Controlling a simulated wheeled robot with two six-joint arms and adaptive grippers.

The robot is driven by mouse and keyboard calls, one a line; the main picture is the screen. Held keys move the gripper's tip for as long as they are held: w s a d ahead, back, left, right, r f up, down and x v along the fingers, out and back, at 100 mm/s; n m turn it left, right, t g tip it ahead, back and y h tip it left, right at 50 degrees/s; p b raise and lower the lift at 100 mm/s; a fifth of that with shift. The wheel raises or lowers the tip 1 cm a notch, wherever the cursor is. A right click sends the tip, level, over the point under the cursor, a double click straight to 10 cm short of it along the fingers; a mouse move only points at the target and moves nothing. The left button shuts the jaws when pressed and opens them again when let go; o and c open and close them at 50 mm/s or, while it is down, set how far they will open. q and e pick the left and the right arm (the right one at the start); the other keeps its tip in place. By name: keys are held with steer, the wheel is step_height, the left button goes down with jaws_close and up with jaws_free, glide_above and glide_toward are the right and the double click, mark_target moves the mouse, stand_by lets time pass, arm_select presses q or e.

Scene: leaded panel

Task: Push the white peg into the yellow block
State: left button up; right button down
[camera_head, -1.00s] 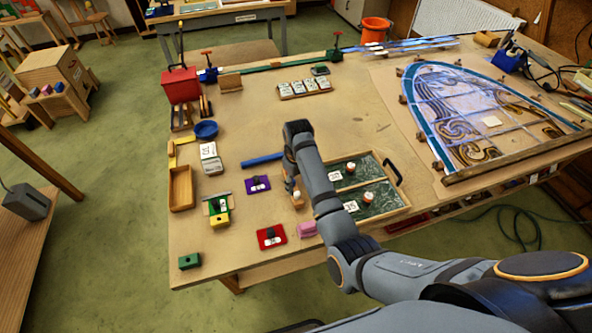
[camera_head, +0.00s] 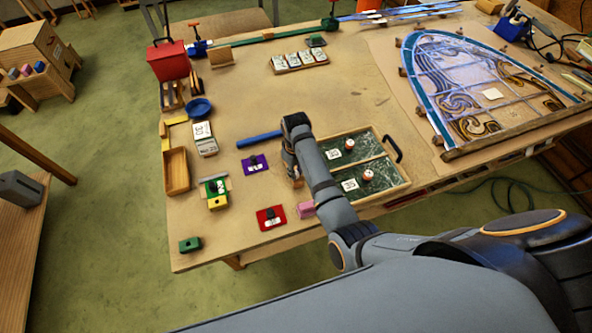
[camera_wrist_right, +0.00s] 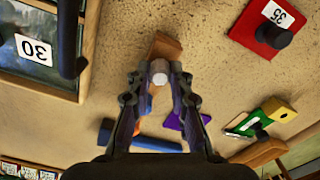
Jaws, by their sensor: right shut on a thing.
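The white peg (camera_wrist_right: 158,74) shows as a pale round end between the fingertips of my right gripper (camera_wrist_right: 159,72) in the right wrist view; the gripper is shut on it. In the head view my right gripper (camera_head: 293,172) points down over the table between the purple plate and the green tray, and its own wrist mostly hides the peg. The yellow block (camera_head: 217,203) sits by a green piece left of the gripper, near the table's left side; it also shows at the right of the right wrist view (camera_wrist_right: 279,108), apart from the peg. My left gripper is not in view.
A brown wooden block (camera_wrist_right: 165,46) lies beyond the fingertips. Around are a purple plate (camera_head: 246,165), a red plate (camera_head: 271,210) with a dark knob, a pink block (camera_head: 306,209), a blue bar (camera_head: 260,137) and a handled tray (camera_head: 378,197). Bare table lies between the plates.

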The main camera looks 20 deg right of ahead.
steer(key=c, duration=1.7)
jaws_free()
steer(key=shift+c, duration=0.2)
jaws_close()
steer(key=shift+r, duration=1)
steer(key=shift+r, duration=1.5)
steer(key=shift+c, duration=0.2)
jaws_free()
jaws_close()
steer(key=shift+s, duration=0.1)
